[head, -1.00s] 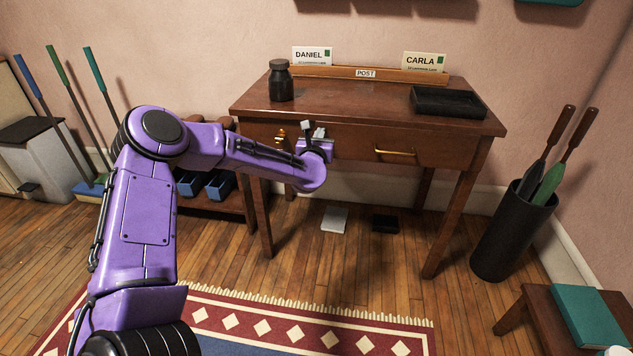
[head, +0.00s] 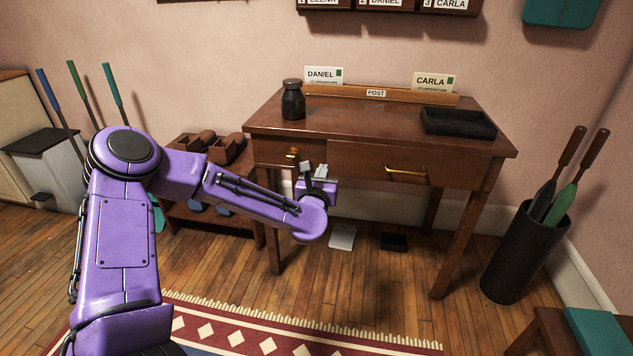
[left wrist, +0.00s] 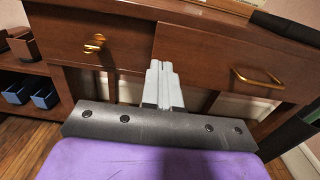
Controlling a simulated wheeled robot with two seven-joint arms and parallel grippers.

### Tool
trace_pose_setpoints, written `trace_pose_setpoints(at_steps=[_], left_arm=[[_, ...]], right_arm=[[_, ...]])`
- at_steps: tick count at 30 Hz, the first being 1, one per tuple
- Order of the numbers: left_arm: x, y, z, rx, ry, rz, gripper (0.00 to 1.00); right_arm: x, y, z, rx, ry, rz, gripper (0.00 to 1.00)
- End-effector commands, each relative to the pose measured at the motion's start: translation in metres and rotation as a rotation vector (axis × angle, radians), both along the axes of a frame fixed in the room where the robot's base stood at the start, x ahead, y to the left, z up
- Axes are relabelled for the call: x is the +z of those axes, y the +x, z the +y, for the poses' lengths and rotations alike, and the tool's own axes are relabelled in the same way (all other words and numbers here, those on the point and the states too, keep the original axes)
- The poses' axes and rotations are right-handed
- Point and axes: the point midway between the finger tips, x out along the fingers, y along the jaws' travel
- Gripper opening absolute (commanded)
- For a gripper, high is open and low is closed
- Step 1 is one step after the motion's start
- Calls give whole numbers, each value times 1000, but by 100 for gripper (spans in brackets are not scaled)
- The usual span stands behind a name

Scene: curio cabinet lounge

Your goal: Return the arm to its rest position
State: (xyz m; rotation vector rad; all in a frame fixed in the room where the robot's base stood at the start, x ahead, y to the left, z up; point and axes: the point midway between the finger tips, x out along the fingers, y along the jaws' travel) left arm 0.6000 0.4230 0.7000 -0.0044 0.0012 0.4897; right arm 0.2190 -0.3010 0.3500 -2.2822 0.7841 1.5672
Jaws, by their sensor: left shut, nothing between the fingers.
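My purple left arm (head: 123,225) reaches in from the left in the head view, bent at the elbow. Its left gripper (head: 314,172) is shut and empty, in front of the desk's drawer fronts. In the left wrist view the two grey fingers (left wrist: 162,85) are pressed together with nothing between them. They point toward the desk, between the brass knob (left wrist: 94,43) and the brass drawer handle (left wrist: 257,79). My right gripper is not in view.
The wooden desk (head: 400,142) carries a dark jar (head: 293,100), a black tray (head: 458,122) and a post rack (head: 376,93). A low shoe rack (head: 182,215) stands left, behind my arm. A black umbrella bin (head: 522,255) stands right. A patterned rug (head: 238,335) lies in front.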

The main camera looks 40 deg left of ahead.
Motion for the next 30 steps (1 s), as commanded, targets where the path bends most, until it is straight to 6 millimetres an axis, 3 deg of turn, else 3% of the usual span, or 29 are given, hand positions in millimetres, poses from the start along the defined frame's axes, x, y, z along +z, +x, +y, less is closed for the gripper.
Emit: trace_pose_setpoints(at_steps=[6,14,17,20,23,25,27,30], left_arm=[[0,-26,-19,-8,2,2,0],[-1,-30,-19,-4,5,5,0],[-2,-30,-19,-10,93,54,0],[-13,-31,-26,-46,326,224,0],[-49,-42,-53,-175,712,515,0],[-101,-63,-77,-340,1038,758,0],[-155,-96,-97,-534,1336,962,0],[-222,-152,-114,-824,1678,1170,0]], right_arm=[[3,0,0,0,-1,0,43],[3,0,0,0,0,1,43],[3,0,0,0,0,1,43],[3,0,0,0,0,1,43],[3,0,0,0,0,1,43],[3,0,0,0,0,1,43],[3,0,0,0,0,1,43],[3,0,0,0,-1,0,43]])
